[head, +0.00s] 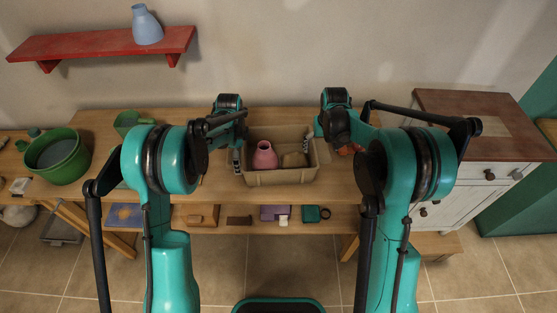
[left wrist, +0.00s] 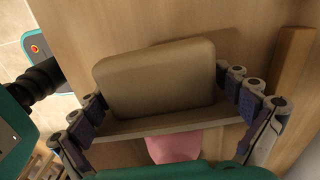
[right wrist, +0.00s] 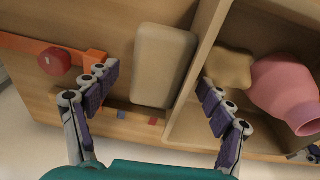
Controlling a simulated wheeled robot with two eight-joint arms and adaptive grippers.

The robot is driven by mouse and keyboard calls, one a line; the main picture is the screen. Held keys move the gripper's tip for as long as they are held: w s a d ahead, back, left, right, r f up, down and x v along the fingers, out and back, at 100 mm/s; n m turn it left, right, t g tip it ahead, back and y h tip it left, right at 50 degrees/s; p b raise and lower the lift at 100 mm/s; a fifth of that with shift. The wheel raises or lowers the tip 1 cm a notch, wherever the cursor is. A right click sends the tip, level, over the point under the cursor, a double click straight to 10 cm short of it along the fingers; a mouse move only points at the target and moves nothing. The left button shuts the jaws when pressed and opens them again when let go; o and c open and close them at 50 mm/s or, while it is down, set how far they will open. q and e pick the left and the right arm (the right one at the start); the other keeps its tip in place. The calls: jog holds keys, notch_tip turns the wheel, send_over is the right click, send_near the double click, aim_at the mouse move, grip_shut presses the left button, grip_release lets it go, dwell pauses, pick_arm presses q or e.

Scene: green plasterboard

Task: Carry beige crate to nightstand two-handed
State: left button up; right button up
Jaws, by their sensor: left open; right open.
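The beige crate (head: 282,178) stands on the wooden table, with a pink vase (head: 264,156) and a tan lumpy object (head: 293,159) inside. My left gripper (head: 237,160) is at the crate's left end. In the left wrist view its open fingers (left wrist: 161,85) lie either side of a rounded beige block (left wrist: 155,75) at the crate wall. In the right wrist view my right gripper (right wrist: 158,77) is open around a similar block (right wrist: 163,60) at the right end, one finger over the crate's interior. Contact cannot be told. The white nightstand (head: 455,190) with brown top (head: 440,100) stands right.
An orange clamp-like tool with a red knob (right wrist: 55,61) lies close beside my right gripper. A green bucket (head: 55,157) and green mug (head: 127,122) stand at the table's left. A red shelf (head: 100,43) holds a blue vase (head: 147,25).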

pick_arm(q)
jog(key=c, duration=1.6)
pick_arm(e)
jog(key=c, duration=1.6)
pick_arm(q)
jog(key=shift+c, duration=0.2)
pick_arm(e)
grip_shut()
pick_arm(q)
jog(key=shift+w+r, duration=0.1)
jog(key=shift+r, duration=0.15)
pick_arm(e)
jog(key=shift+r, duration=0.25)
